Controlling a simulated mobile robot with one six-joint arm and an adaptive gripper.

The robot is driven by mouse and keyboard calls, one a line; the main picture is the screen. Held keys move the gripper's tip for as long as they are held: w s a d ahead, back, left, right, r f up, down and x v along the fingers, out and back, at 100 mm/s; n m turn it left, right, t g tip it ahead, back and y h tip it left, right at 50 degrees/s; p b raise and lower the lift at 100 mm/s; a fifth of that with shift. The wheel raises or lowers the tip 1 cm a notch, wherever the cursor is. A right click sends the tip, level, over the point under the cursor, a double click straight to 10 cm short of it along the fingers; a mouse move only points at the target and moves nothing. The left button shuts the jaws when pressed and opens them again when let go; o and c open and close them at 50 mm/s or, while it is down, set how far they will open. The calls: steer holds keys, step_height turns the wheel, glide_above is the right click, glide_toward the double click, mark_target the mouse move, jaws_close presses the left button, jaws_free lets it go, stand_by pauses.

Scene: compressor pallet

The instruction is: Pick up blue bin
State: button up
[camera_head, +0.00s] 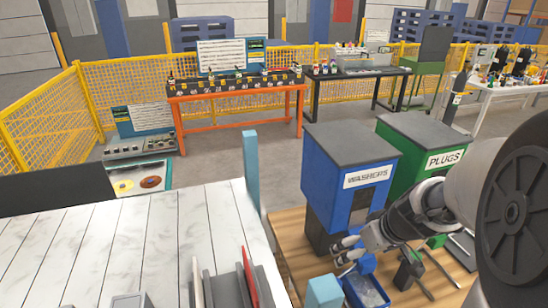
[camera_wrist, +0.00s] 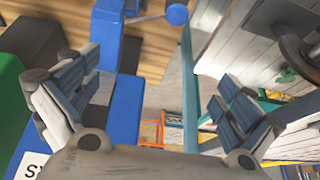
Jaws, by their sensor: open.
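The blue bin (camera_head: 352,288) is a small open blue container at the bottom of the head view, below the front of the washers dispenser. Its near end is cut off by the frame, and its inside looks greyish. My gripper (camera_head: 345,250) is open just above the bin's far end, reaching in from the right and pointing left. I cannot tell whether it touches the bin. In the wrist view my gripper (camera_wrist: 155,100) has its two fingers wide apart with nothing held between them. I cannot surely make out the bin there.
The blue washers dispenser (camera_head: 335,165) and green plugs dispenser (camera_head: 425,145) stand close behind my gripper on a wooden tabletop (camera_head: 292,245). A light-blue post (camera_head: 251,165) stands to the left, and another (camera_head: 323,292) beside the bin. A white plank table (camera_head: 130,240) fills the lower left.

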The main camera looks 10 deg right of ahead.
steer(key=s+d+f+b, duration=0.2)
steer(key=d+f, duration=0.7)
steer(key=f, duration=0.2)
steer(key=b, duration=0.3)
glide_toward(358, 292)
steer(key=shift+b+x, duration=0.85)
steer(key=shift+x, duration=1.25)
steer(key=shift+a+r, duration=0.1)
steer(key=shift+a, duration=0.05)
